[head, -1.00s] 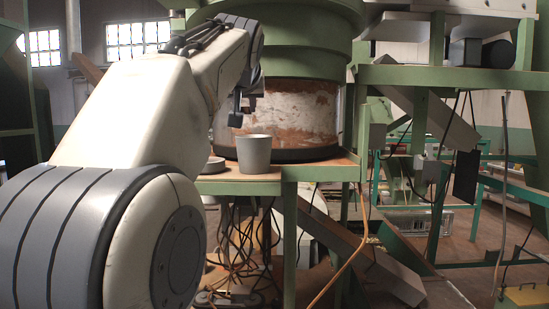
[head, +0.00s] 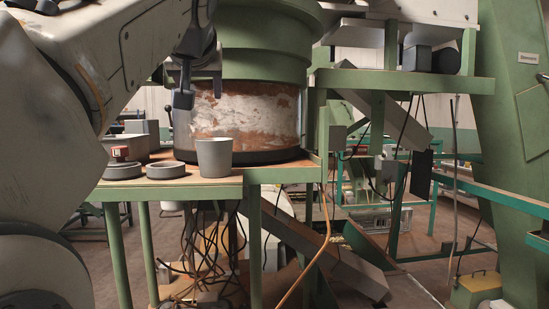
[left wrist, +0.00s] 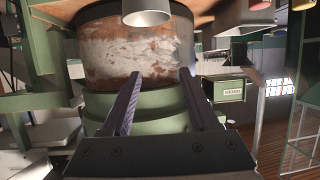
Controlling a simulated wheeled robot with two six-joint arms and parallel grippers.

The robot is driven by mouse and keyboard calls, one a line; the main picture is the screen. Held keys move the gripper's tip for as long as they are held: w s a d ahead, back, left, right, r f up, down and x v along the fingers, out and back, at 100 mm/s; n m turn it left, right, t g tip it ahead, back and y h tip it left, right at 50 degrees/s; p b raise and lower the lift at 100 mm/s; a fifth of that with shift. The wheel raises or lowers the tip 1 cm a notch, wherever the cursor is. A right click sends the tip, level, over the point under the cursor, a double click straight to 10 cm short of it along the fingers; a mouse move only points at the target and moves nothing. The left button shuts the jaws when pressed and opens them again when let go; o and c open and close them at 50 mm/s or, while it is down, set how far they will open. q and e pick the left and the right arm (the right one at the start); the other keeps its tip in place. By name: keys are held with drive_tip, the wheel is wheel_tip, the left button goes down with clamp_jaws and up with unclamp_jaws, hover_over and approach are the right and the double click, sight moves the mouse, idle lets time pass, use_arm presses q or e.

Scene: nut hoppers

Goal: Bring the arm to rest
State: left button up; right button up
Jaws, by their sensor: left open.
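My left arm (head: 95,70) comes in from the left and fills the upper left of the head view. My left gripper (head: 184,92) hangs in front of the drum, above the table's level. In the left wrist view the gripper (left wrist: 160,88) has its two dark fingers wide apart, with nothing between them. The grey cup (head: 213,157) stands upright on the green table, below and apart from the gripper. The cup also shows at the top of the left wrist view (left wrist: 147,12), where the scene appears upside down. My right gripper is not in view.
The rusty, white-streaked drum (head: 245,116) stands behind the cup under a green hopper (head: 262,45). Two grey discs (head: 166,171) and a grey box (head: 126,147) are on the table's left part. The green table edge (head: 240,182) has cables hanging below.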

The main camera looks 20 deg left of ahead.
use_arm(q)
drive_tip(key=shift+v, duration=0.9)
drive_tip(key=w+d+f+m+g+h+p, duration=0.1)
drive_tip(key=w+d+f+m+h+p, duration=0.35)
drive_tip(key=d+f, duration=0.55)
drive_tip(key=d+f+m+g+h+p, duration=0.2)
drive_tip(key=d+f+m+g+h, duration=0.2)
drive_tip(key=d+f, duration=0.95)
drive_tip(key=s+d+f+m+g+p, duration=0.2)
drive_tip(key=s+d+f+m+g, duration=0.1)
drive_tip(key=s+f, duration=0.6)
drive_tip(key=s+d+f+m+g+p, duration=0.1)
drive_tip(key=s+d+f+m+g, duration=0.2)
drive_tip(key=s+f, duration=0.5)
drive_tip(key=s+d, duration=0.1)
drive_tip(key=s, duration=0.4)
drive_tip(key=shift+s+f+h+p, duration=0.2)
drive_tip(key=shift+f+h+p, duration=0.15)
drive_tip(key=shift+f+p, duration=0.05)
